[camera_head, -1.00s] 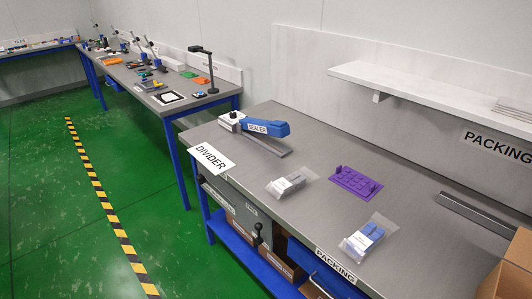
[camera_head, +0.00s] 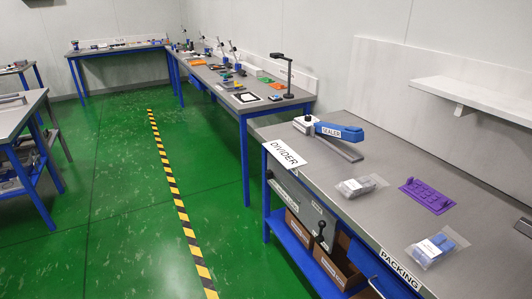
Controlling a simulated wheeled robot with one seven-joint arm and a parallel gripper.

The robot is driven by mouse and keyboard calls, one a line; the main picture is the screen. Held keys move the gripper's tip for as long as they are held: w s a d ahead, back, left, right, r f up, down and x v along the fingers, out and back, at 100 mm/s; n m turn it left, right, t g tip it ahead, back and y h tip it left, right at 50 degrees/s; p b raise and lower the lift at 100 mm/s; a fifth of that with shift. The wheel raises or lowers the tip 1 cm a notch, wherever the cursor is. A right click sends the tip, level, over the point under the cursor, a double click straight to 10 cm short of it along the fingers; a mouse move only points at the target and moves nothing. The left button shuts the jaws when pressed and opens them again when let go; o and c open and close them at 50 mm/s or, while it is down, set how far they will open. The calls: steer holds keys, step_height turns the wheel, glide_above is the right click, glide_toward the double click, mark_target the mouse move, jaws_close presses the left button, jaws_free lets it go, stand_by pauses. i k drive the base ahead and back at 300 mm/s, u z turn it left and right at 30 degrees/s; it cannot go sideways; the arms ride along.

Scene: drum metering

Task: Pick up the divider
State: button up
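A white sheet marked DIVIDER (camera_head: 284,153) lies at the left end of the grey packing bench (camera_head: 352,207), close to its left edge. The blue and white sealer (camera_head: 338,132) stands just to the right of it. My gripper is not in view.
A grey bag (camera_head: 361,186), a purple plate with pegs (camera_head: 427,196) and a bag of blue parts (camera_head: 437,247) lie on the packing bench. Another workbench (camera_head: 240,113) stands behind. A blue-legged bench (camera_head: 15,122) is at left. The green floor (camera_head: 115,210) between is clear, with a striped line (camera_head: 171,190).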

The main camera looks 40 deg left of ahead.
mark_target(286, 156)
steer(key=u, duration=2.9)
steer(key=k, duration=1.15)
steer(key=z, duration=1)
steer(key=i, duration=0.5)
steer(key=u, duration=0.55)
steer(key=i, duration=1.55)
